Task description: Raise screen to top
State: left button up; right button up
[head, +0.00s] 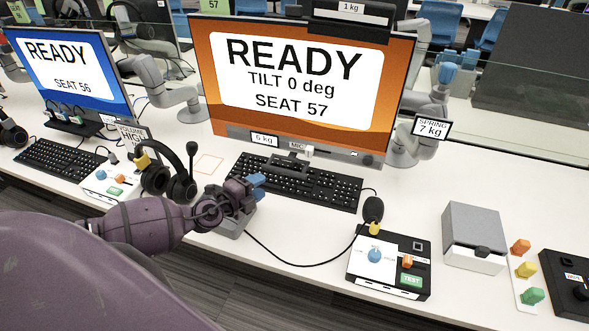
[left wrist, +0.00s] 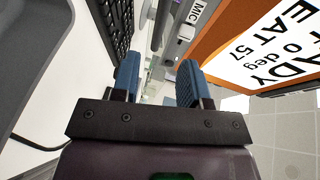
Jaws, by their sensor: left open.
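The orange screen (head: 207,60) reads READY, TILT 0 deg, SEAT 57 and stands upright at the desk's middle. It fills the upper right of the left wrist view (left wrist: 235,42), turned sideways. Labels on its lower bar read 6 kg and MIC; a 1 kg label is on its top. A grey jointed arm with a SPRING 7 kg sign (head: 431,128) shows at its right. My left gripper (head: 257,183) is open and empty, in front of the screen and left of the keyboard's near side. Its blue fingers (left wrist: 160,82) are apart. My right gripper is out of view.
A headset (head: 182,187) and the blue SEAT 56 screen (head: 72,72) are left. A grey box (head: 474,236) is right. Bare desk lies right of the screen.

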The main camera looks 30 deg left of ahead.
aim_at(282, 173)
pick_arm(q)
jog(key=x, duration=1)
jog(key=shift+w+f, duration=0.1)
jog(key=shift+w, duration=0.25)
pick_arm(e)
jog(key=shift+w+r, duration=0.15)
